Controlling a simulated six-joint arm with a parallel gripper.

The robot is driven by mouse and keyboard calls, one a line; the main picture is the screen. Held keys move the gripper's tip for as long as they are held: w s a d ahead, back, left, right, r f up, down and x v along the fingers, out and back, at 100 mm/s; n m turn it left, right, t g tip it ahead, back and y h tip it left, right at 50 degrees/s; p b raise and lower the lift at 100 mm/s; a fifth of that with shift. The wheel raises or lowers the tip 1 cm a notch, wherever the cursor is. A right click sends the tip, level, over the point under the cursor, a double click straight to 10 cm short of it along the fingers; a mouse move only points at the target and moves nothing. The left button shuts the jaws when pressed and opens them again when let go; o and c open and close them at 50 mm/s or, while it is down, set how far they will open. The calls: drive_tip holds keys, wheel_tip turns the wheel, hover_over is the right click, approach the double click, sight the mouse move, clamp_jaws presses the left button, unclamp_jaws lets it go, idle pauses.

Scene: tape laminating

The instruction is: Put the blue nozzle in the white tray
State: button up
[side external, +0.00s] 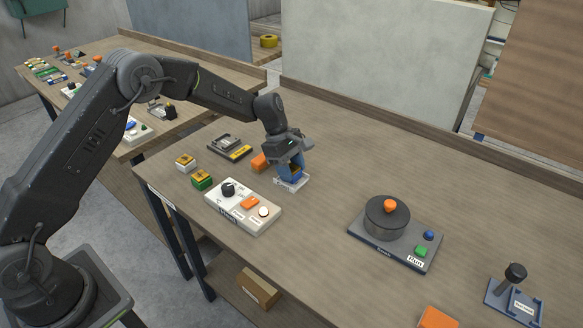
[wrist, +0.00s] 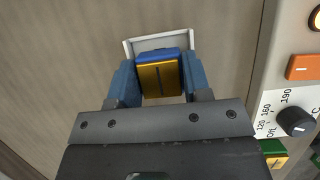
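The blue nozzle (wrist: 163,56), blue with a gold-coloured face, sits between the two blue fingers of my gripper (wrist: 160,80). The fingers press against both of its sides with no clear gap. The white tray (wrist: 129,47) shows in the wrist view as a pale rim just beyond the nozzle. In the side external view my gripper (side external: 290,167) points down over the small white tray (side external: 302,184) on the bench. The fingers mostly hide the nozzle there, and I cannot tell whether it touches the tray floor.
A white control box (side external: 262,221) with a black knob stands close in front of the tray. A round-pot "Run" machine (side external: 388,219) stands right, with clear bench between.

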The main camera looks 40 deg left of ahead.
drive_tip(key=o, duration=0.5)
drive_tip(key=shift+c, duration=0.2)
drive_tip(key=v, duration=1.4)
drive_tip(key=shift+d, duration=0.1)
drive_tip(key=s+d+r+m+t+y, duration=0.1)
drive_tip(key=s+r+m, duration=0.45)
drive_tip(key=s, duration=0.35)
drive_tip(key=s+d+r+m+t+y, duration=0.1)
drive_tip(key=s+r+m+t+y, duration=0.1)
drive_tip(key=s+r+m, duration=0.4)
drive_tip(key=s+f+m+t+y, duration=0.1)
drive_tip(key=s+m, duration=0.5)
drive_tip(key=s, duration=1.3)
drive_tip(key=shift+s+a+f+t+y, duration=0.15)
drive_tip(key=shift+s+f+t+y, duration=0.2)
drive_tip(key=shift+t, duration=0.45)
